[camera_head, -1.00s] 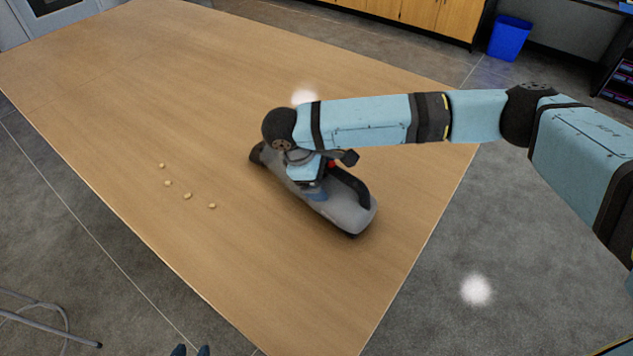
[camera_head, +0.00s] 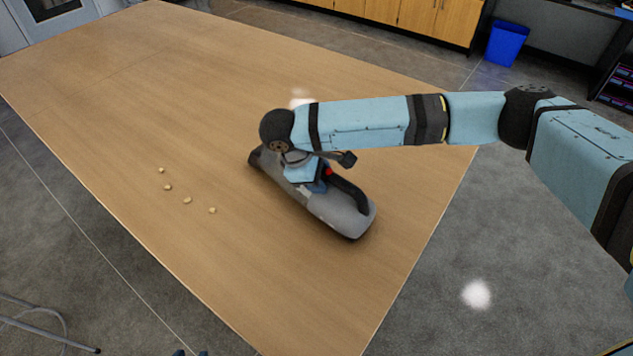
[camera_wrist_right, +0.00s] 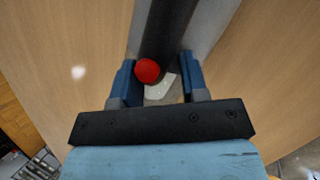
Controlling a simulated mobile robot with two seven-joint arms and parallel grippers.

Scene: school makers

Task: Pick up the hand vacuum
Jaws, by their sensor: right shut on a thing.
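The hand vacuum (camera_head: 338,213) is grey with a black handle and a red button, on the wooden table in the head view. In the right wrist view its black handle (camera_wrist_right: 168,38) runs between the blue fingers, with the red button close to the left finger. My right gripper (camera_wrist_right: 157,82) is shut on the hand vacuum at the handle. In the head view my right gripper (camera_head: 318,186) is partly hidden by my wrist, which also covers the middle of the vacuum. I cannot tell whether the vacuum's underside touches the table. My left gripper is not in view.
Several small pale pieces (camera_head: 187,200) lie on the wooden table (camera_head: 150,85) to the left of the vacuum. The rest of the tabletop in view is clear. A blue bin (camera_head: 507,43) stands on the floor at the far right, near wooden cabinets (camera_head: 410,12).

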